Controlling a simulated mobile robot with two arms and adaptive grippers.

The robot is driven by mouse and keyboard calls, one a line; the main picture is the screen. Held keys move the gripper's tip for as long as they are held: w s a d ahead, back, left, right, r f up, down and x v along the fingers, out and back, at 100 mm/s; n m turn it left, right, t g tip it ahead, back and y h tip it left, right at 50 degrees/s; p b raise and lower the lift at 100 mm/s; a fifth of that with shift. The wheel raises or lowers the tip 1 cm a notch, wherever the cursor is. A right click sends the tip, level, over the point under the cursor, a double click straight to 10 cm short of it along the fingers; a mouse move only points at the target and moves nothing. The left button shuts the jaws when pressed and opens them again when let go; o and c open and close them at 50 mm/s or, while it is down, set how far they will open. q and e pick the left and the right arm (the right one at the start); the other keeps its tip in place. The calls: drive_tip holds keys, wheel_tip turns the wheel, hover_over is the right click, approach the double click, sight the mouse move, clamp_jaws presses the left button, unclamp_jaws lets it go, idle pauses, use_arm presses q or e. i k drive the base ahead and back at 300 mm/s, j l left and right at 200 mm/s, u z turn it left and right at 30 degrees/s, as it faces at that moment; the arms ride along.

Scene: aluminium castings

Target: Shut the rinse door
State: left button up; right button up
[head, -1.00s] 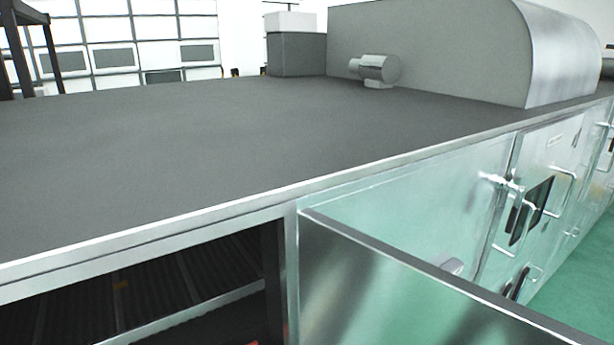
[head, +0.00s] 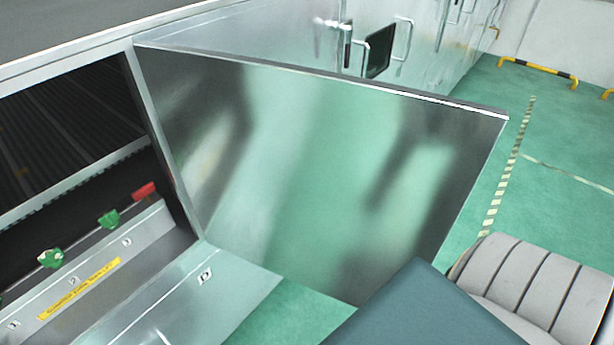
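A wide shiny metal door (head: 320,180) stands open, swung out from the front of the machine. I take it to be the rinse door, but I read no name on it. Its hinge side is at the left, next to a dark opening (head: 70,130), and its free edge points right over the green floor. Its face shows blurred dark reflections. I see no handle on this face. Neither of my grippers is in view.
Inside the opening's lower edge are green and red knobs (head: 109,220) above a yellow label (head: 80,288). Other closed doors with bar handles (head: 403,40) run behind the open door. Green floor (head: 560,130) with a striped line is free at right. A yellow-black barrier (head: 540,73) stands beyond.

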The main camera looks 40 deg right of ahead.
sight(329, 183)
drive_tip(key=k+l+u, duration=0.55)
drive_tip(key=k+l, duration=0.15)
drive_tip(key=l+u, duration=0.15)
drive_tip(key=l, duration=0.25)
drive_tip(key=k+l+u, duration=0.15)
drive_tip(key=l, duration=0.25)
drive_tip(key=l+u, duration=0.2)
drive_tip(key=l, duration=0.2)
drive_tip(key=k+l+u, duration=0.15)
drive_tip(key=l, duration=0.2)
drive_tip(key=i+l+u, duration=0.1)
drive_tip(key=l, duration=0.35)
drive_tip(key=i+l+u, duration=0.1)
drive_tip(key=l, duration=0.4)
